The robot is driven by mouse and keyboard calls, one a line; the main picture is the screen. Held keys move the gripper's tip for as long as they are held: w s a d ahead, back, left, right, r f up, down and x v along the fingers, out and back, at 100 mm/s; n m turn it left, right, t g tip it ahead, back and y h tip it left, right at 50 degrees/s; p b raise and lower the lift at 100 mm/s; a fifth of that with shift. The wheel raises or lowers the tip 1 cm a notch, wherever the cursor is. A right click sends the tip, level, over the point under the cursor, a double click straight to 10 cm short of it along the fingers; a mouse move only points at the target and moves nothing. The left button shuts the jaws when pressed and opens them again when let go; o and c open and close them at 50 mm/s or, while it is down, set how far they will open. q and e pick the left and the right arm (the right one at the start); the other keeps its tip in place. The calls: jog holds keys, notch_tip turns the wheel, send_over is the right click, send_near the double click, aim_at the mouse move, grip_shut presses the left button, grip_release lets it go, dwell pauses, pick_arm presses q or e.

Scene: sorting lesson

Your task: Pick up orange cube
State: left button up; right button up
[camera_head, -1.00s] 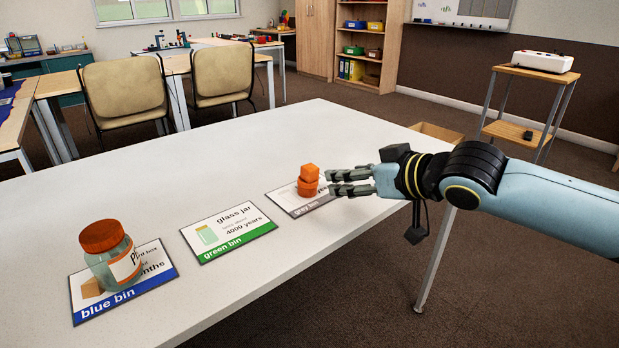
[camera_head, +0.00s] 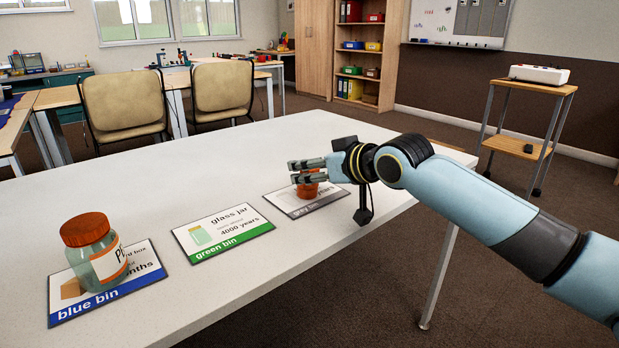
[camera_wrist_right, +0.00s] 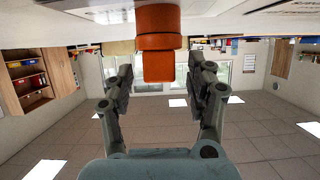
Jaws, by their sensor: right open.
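The orange cube sits on top of an orange round pot (camera_head: 307,190) with a wider rim. In the upside-down right wrist view, the orange cube (camera_wrist_right: 158,67) hangs below the pot's rim (camera_wrist_right: 158,41). My right gripper (camera_head: 298,171) is open, with its fingers in front of the cube and hiding most of it in the head view. In the wrist view the right gripper's fingers (camera_wrist_right: 164,72) stand either side of the cube, with a gap on each side. I cannot tell how deep the cube is between them. My left gripper is not in view.
The pot stands on the grey bin card (camera_head: 303,207). The green bin card (camera_head: 222,232) lies to its left on the white table (camera_head: 190,180). A glass jar with an orange lid (camera_head: 92,247) stands on the blue bin card (camera_head: 130,290). The table behind is clear.

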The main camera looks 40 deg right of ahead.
jog(key=shift+c, duration=0.8)
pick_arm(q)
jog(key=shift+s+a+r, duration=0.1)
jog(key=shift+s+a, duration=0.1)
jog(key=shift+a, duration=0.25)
pick_arm(e)
jog(key=c, duration=0.8)
jog(key=shift+r, duration=0.15)
